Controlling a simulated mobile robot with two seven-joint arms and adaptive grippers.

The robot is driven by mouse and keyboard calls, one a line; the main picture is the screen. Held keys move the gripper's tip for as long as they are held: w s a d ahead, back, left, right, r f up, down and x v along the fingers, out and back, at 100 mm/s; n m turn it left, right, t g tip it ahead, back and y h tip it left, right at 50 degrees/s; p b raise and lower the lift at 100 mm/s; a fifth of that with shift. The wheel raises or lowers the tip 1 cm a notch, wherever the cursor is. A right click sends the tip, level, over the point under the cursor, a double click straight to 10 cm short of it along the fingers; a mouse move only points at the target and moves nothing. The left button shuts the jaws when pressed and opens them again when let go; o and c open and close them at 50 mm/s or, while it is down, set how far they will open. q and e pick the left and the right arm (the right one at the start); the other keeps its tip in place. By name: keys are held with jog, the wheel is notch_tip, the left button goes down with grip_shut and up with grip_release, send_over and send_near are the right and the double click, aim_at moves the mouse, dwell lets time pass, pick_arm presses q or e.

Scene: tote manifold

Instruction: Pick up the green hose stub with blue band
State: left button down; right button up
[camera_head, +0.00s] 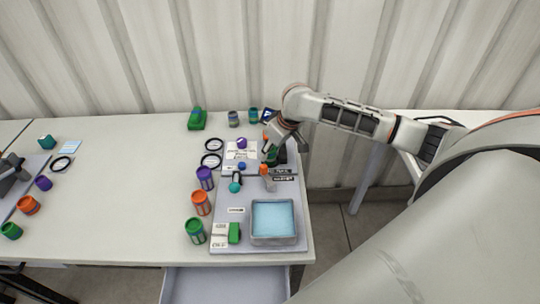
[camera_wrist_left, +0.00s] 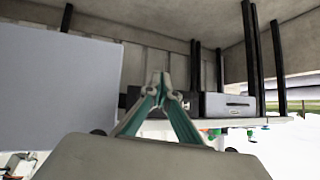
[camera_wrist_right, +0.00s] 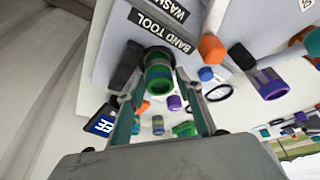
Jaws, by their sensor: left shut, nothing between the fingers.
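In the right wrist view a green hose stub with a blue band (camera_wrist_right: 158,78) stands between the fingers of my right gripper (camera_wrist_right: 163,92), beside the black "BAND TOOL" holder. The fingers are apart, one on each side of it; I cannot tell whether they touch it. In the head view my right gripper (camera_head: 273,148) is over the back right of the grey board, mostly hiding that spot. My left gripper (camera_wrist_left: 160,82) is shut and empty in the left wrist view, away from the stub. Another green stub with a dark band (camera_head: 195,231) stands at the board's left front.
Purple (camera_head: 205,178) and orange (camera_head: 201,203) banded stubs stand along the left edge of the board (camera_head: 232,200). A tray with a light blue inside (camera_head: 273,219) is at the front. Black rings (camera_head: 211,160) lie farther back. The table's middle left is clear.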

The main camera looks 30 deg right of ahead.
jog(key=shift+w+f, duration=0.15)
jog(key=shift+f, duration=0.1)
jog(key=c, duration=0.9)
jog(key=shift+o, duration=0.2)
jog(key=shift+r, duration=0.15)
